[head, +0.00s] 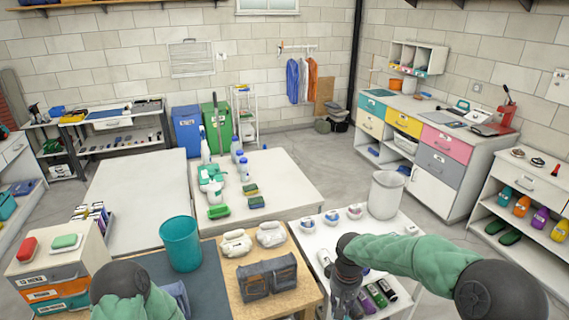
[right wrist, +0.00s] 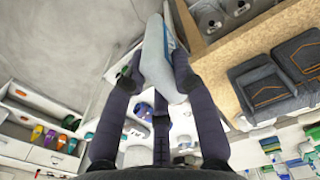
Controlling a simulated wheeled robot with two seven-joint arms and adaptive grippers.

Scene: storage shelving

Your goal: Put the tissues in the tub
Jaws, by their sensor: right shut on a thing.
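The teal tub (head: 181,243) stands upright and open on the dark mat at the front of the table, left of centre in the head view. My right gripper (head: 343,298) hangs over the white cart, to the right of the tub and apart from it. In the right wrist view its fingers (right wrist: 157,80) are shut on a flat pale packet with a blue side (right wrist: 155,55), which looks like the tissues. I cannot clearly make out that held packet in the head view.
Two dark grey caddies (head: 267,277) and pale shoe-like items (head: 236,243) stand on the wooden board between tub and right gripper. The white cart holds small bowls (head: 331,217), a white bin (head: 386,194) and several bottles (head: 376,295). A bluish folded item (head: 175,295) lies before the tub.

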